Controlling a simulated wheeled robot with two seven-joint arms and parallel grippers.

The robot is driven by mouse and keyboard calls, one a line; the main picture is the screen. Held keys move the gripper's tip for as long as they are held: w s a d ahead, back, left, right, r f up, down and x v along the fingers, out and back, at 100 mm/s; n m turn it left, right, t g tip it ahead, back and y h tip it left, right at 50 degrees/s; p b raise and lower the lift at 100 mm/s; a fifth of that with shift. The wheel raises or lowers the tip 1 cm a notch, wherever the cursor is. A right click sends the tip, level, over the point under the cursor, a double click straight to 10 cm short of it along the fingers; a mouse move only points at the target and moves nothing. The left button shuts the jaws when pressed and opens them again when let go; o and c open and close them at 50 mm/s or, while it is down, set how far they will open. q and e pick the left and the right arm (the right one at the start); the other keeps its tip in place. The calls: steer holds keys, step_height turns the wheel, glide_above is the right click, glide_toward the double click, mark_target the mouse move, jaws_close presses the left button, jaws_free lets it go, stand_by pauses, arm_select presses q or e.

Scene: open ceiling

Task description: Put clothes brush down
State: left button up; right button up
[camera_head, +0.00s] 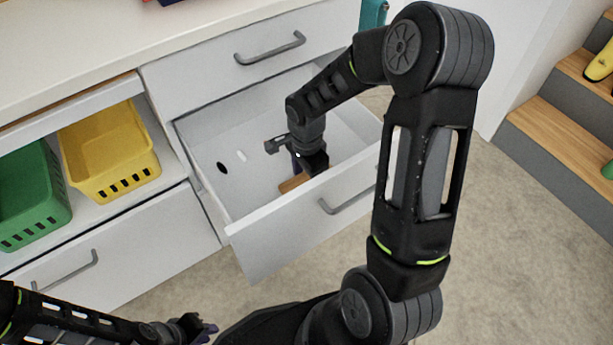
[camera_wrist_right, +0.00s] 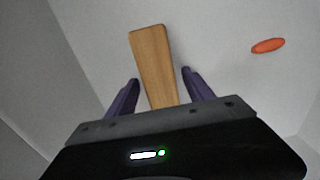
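The clothes brush, a flat light-brown wooden piece (camera_wrist_right: 152,60), lies in the open white drawer (camera_head: 255,232). In the head view only a bit of the brush (camera_head: 293,183) shows beneath my right gripper (camera_head: 306,172). In the right wrist view my right gripper (camera_wrist_right: 160,84) is open, with its two purple fingers spread on either side of the brush and a narrow gap to each. My left gripper (camera_head: 204,332) is low at the bottom edge of the head view; its finger spacing is unclear.
An orange oval thing (camera_wrist_right: 268,46) lies beside the brush. A dark oval (camera_head: 222,168) and a white oval (camera_head: 241,156) show on the drawer's left side. Yellow (camera_head: 108,160) and green (camera_head: 35,200) baskets sit in the left shelf. Wooden steps (camera_head: 560,125) stand at right.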

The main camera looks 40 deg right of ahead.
mark_target(306, 177)
steer(key=shift+r, duration=0.5)
step_height(306, 177, up, 11)
steer(key=p, duration=0.3)
steer(key=shift+r, duration=0.15)
stand_by(0.4)
